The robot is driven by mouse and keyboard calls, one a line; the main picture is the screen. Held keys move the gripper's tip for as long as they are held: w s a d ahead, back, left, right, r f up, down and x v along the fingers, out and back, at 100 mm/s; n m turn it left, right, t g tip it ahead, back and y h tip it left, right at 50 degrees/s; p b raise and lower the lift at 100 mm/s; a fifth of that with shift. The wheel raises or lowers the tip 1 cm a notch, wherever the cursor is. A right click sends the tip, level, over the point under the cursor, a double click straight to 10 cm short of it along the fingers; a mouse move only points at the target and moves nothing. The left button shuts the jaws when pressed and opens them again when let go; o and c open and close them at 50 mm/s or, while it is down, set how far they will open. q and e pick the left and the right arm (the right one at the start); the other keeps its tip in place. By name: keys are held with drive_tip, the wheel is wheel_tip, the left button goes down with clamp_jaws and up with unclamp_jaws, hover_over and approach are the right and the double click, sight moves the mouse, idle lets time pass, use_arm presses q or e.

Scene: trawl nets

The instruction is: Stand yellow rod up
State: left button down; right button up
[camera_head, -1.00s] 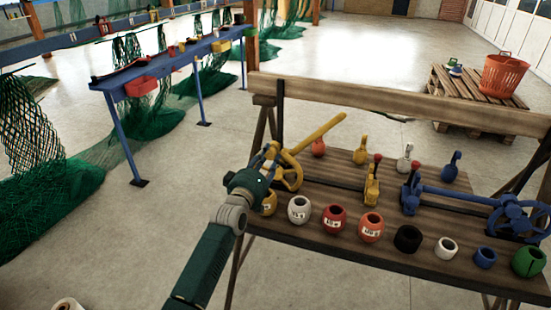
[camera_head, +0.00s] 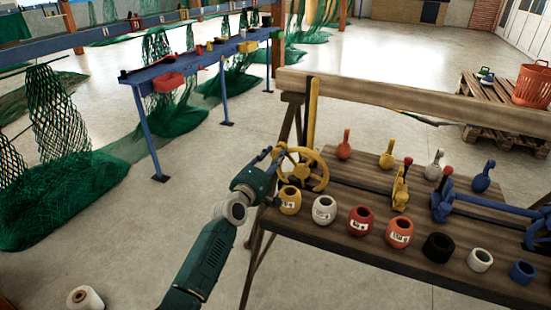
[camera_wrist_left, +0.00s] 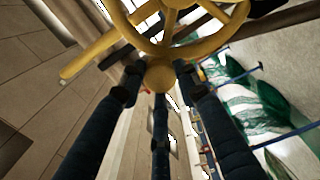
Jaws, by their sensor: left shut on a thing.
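The yellow rod (camera_head: 312,112) stands about upright in the head view, beside the yellow hand wheel (camera_head: 318,160) at the bench's left end. In the left wrist view the rod (camera_wrist_left: 88,56) reaches out to the left from the wheel (camera_wrist_left: 212,44). My left gripper (camera_head: 276,158) is at the wheel's left side. It is shut on the wheel's round yellow knob (camera_wrist_left: 160,75), which sits between the fingers in the wrist view. Part of the wheel is cut off at the top there. My right gripper is not in view.
A row of coloured ring-shaped floats, including a white one (camera_head: 324,209), lines the bench's front edge. A wooden beam (camera_head: 400,97) runs behind. Open floor lies left of the bench.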

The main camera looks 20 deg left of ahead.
use_arm(q)
drive_tip(key=shift+a+r, duration=0.3)
drive_tip(key=shift+a, duration=0.1)
drive_tip(key=c, duration=1.3)
unclamp_jaws()
drive_tip(key=shift+c, duration=0.2)
drive_tip(key=shift+o, duration=0.4)
drive_tip(key=shift+a+f, duration=0.2)
drive_tip(key=shift+f, duration=0.05)
drive_tip(key=shift+s+d+f, duration=0.1)
drive_tip(key=shift+s+d, duration=0.2)
drive_tip(key=s, duration=1.1)
drive_tip(key=shift+s+a, duration=0.25)
drive_tip(key=shift+a, duration=0.15)
